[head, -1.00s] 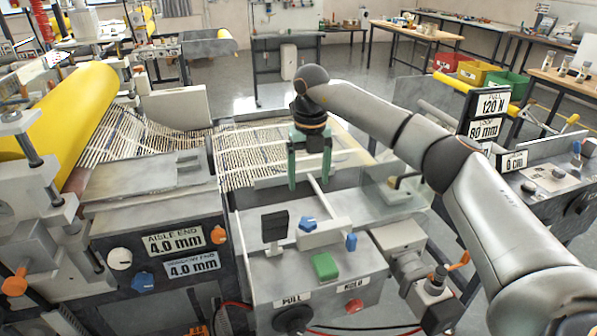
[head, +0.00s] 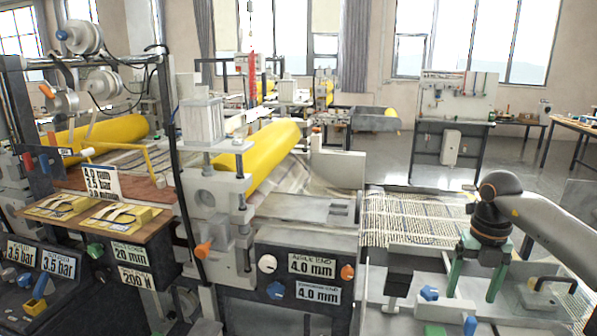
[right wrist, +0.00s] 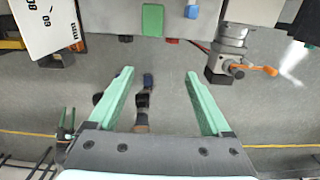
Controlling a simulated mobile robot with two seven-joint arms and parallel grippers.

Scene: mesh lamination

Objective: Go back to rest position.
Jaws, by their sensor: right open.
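My right gripper (head: 474,282) hangs at the right of the head view, its two green fingers pointing down over the machine's front panel. In the right wrist view the fingers of my right gripper (right wrist: 165,88) stand wide apart with nothing between them. Beyond them are grey floor and a small dark jointed part that I cannot name. My left gripper does not show in the head view. The woven mesh (head: 410,218) lies on the machine bed, left of and behind my right gripper.
A control panel with 4.0 mm labels (head: 312,266) and a blue knob (head: 429,293) stand near my right gripper. A yellow roller (head: 262,155) lies to the left. A wooden shelf (head: 75,218) holds yellow trays at far left. Open floor (head: 400,160) shows behind the machine.

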